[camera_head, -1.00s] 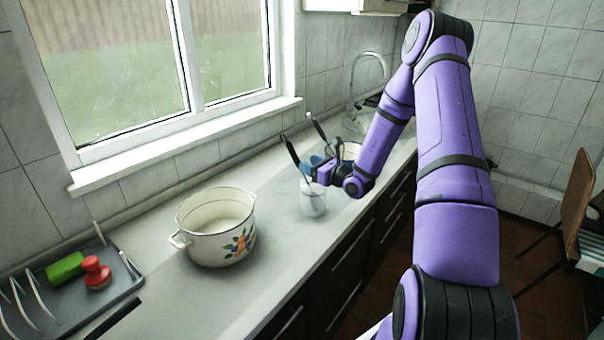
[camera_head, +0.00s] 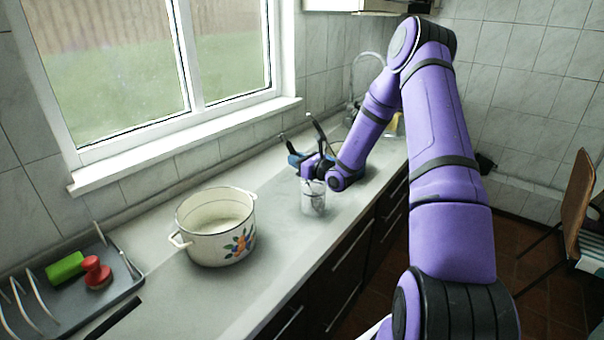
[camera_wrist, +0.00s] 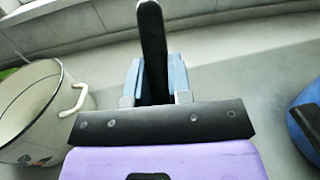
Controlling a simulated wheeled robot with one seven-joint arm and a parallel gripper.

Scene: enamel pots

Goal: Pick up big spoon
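The big spoon shows only as a black handle (camera_wrist: 152,45) in the wrist view; its bowl is hidden. The light-blue fingers of my gripper (camera_wrist: 154,82) lie close on both sides of this handle and appear shut on it. In the head view my gripper (camera_head: 304,164) is just above the clear glass holder (camera_head: 313,200) on the counter. Two dark handles stick up around the gripper there, and the arm hides part of them. I cannot tell how far the spoon's lower end is inside the holder.
A white enamel pot (camera_head: 208,244) with a flower print stands left of the holder; it also shows in the wrist view (camera_wrist: 28,120). A blue rounded object (camera_wrist: 307,118) is at the wrist view's right edge. A grey dish tray (camera_head: 115,290) lies front left. Counter between is clear.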

